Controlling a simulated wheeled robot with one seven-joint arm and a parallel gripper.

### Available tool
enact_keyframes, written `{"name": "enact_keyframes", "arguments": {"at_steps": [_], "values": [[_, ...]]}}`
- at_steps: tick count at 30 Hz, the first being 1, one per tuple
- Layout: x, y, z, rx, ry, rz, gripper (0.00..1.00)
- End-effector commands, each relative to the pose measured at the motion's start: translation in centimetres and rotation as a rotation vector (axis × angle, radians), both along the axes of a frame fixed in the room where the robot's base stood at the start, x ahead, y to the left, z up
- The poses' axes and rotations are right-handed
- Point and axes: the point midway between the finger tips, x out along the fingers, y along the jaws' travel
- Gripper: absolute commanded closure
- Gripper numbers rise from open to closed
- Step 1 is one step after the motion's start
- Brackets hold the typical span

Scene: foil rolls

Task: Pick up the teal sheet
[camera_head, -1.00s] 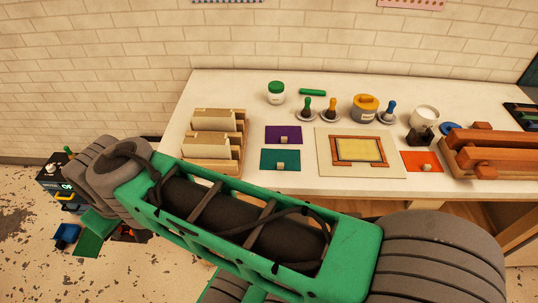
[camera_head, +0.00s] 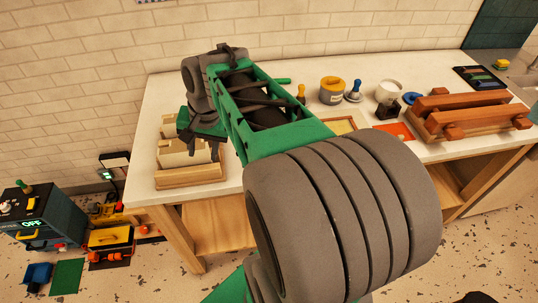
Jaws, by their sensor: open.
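The teal sheet is not visible now; my green and grey arm covers the part of the table where it lay in the earlier view. My gripper (camera_head: 203,148) hangs at the far end of the arm, over or in front of the wooden rack (camera_head: 190,172) with cream rolls at the table's left end. It is open, and I see nothing held in it. The gap between its fingertips is small in the picture. I cannot tell whether it touches the rack.
The white table (camera_head: 160,95) also bears a yellow-lidded jar (camera_head: 332,91), a white cup (camera_head: 389,92), an orange sheet (camera_head: 394,131) and a wooden press (camera_head: 470,118) at the right. A dark machine (camera_head: 40,215) stands on the floor at left, near a green mat (camera_head: 67,277).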

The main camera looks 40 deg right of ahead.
Motion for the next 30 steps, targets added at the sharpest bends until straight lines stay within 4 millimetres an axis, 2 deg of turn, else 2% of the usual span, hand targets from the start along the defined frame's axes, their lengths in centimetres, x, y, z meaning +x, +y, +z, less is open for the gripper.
{"name": "enact_keyframes", "arguments": {"at_steps": [1,3,6,9,10,13,20,25,30], "values": [[0.7,-4.4,-1.9,0.093,0.058,-0.232,0.6],[0.8,-9.8,-3.9,0.221,0.124,-0.542,0.6],[-0.8,-16.5,-6.8,0.373,0.204,-0.909,0.6],[-2.7,-20.6,-8.8,0.473,0.258,-1.146,0.6],[-3.1,-21.3,-9.2,0.492,0.268,-1.19,0.6],[-3.7,-22.1,-10.3,0.523,0.287,-1.262,0.6],[-3.0,-20.9,-13.1,0.524,0.289,-1.266,0.6],[-2.4,-19.8,-15.9,0.524,0.289,-1.264,0.6],[-2.2,-19.6,-16.9,0.521,0.284,-1.265,0.6]]}}
